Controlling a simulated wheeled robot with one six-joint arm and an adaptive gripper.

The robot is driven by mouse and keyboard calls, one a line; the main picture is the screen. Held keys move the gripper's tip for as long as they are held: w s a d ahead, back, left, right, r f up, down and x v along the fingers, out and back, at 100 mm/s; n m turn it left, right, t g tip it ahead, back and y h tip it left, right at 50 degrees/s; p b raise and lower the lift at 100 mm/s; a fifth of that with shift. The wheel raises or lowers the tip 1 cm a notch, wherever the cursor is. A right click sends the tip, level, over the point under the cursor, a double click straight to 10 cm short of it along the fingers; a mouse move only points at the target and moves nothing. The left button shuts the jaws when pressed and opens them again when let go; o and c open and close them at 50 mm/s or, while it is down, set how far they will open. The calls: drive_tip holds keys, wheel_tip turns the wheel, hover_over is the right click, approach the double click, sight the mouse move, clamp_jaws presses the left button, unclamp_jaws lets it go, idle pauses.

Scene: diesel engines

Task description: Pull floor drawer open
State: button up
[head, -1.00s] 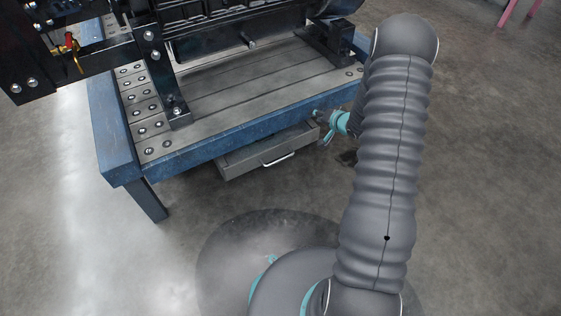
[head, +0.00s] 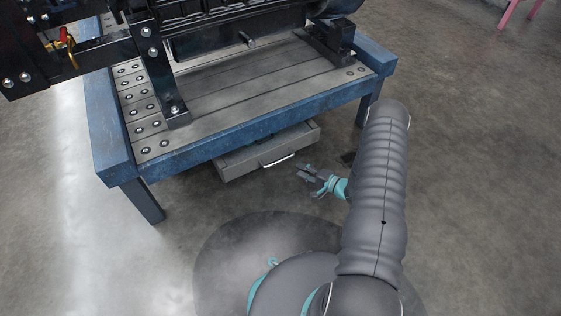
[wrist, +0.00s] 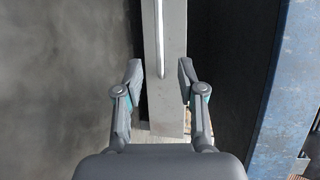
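The grey floor drawer (head: 240,161) hangs under the front edge of the blue workbench, its front facing me. In the wrist view the handle (wrist: 159,40) stands upright along the drawer front (wrist: 170,100). My gripper (wrist: 160,75) has its two fingers spread on either side, with the near end of the drawer front between them. Nothing is held.
The blue workbench (head: 230,137) carries a dark engine on a black stand (head: 160,75). A bench leg (head: 146,200) stands left of the drawer. Concrete floor (head: 450,180) is clear on the right. A pink frame (head: 512,12) is far back.

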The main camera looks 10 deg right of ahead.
sight(281, 160)
drive_tip(key=b+x, duration=0.1)
drive_tip(key=x, duration=1)
drive_tip(key=shift+w+a+f, duration=0.1)
clamp_jaws()
